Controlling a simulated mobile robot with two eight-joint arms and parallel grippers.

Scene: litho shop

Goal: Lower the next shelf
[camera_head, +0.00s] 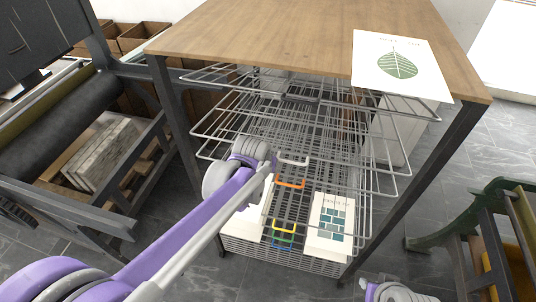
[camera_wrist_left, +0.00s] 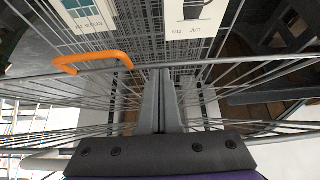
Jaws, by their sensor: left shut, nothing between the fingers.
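A wire drying rack stands under a wooden table, with several wire shelves (camera_head: 200,125) stacked in it. Two upper shelves are spread apart; lower ones lie close together. Their front handles are coloured: white (camera_head: 293,161), orange (camera_head: 290,183), yellow (camera_head: 284,226), and blue below it. My left gripper (camera_wrist_left: 160,85) is shut and empty, its fingertips at the front rail of the shelf with the orange handle (camera_wrist_left: 95,60), to the right of that handle. I cannot tell whether they touch the rail.
The wooden tabletop (camera_head: 260,35) above carries a leaf print (camera_head: 400,66). A brick-pattern print (camera_head: 330,225) lies on a low shelf. A press with a dark roller (camera_head: 60,120) stands left, a green-framed machine (camera_head: 430,240) right. Dark table legs flank the rack.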

